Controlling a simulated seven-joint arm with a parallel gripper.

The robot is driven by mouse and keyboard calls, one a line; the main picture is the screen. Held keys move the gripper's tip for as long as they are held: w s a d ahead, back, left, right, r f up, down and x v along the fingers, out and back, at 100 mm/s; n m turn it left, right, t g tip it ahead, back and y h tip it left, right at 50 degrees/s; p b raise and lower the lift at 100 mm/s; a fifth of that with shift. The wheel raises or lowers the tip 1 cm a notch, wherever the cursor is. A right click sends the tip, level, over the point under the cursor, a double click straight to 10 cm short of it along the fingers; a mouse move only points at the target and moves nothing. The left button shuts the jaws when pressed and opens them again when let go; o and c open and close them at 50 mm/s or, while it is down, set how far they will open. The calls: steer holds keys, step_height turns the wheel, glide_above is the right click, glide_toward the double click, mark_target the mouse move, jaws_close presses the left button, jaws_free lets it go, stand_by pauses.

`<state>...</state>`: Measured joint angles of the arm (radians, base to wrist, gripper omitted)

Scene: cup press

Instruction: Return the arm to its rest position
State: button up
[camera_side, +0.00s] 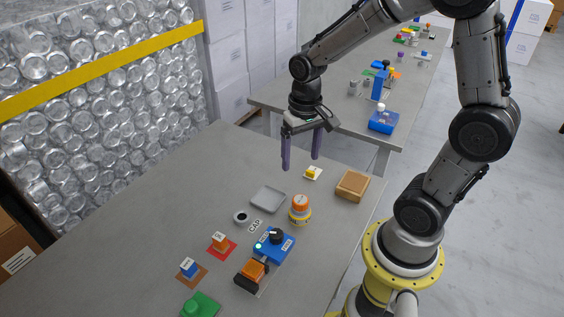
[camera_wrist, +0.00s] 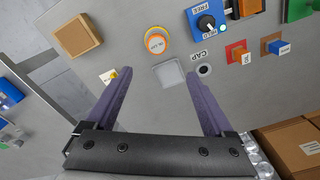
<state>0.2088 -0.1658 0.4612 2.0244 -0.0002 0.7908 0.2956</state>
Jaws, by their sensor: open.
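My gripper (camera_side: 301,163) hangs above the far part of the grey table (camera_side: 130,215), with its two purple fingers spread apart and nothing between them. In the wrist view the fingers (camera_wrist: 160,88) are also wide apart and empty. The arm is raised and bent over the table's right side. Below and near the gripper is a small yellow piece on a white card (camera_side: 312,173); it also shows in the wrist view (camera_wrist: 109,76). The fingers appear clear of the table and its objects.
On the table are a grey tray (camera_side: 268,199), a wooden block (camera_side: 352,186), an orange-topped round button (camera_side: 300,208), a blue knob box (camera_side: 273,245), an orange switch (camera_side: 252,272), a dark ring (camera_side: 241,217) and a green button (camera_side: 200,306). A second table (camera_side: 340,118) stands behind.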

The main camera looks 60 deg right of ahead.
steer(key=s+a+r+n+t, duration=0.1)
steer(key=a+r+t, duration=0.1)
steer(key=r, duration=0.3)
steer(key=s+a+r+n+t, duration=0.1)
steer(key=s+a+r, duration=0.1)
steer(key=r, duration=0.2)
steer(key=s+a+r+n+t, duration=0.2)
steer(key=s+n, duration=0.1)
steer(key=s, duration=0.6)
steer(key=shift+r+n, duration=0.4)
steer(key=shift+c, duration=0.4)
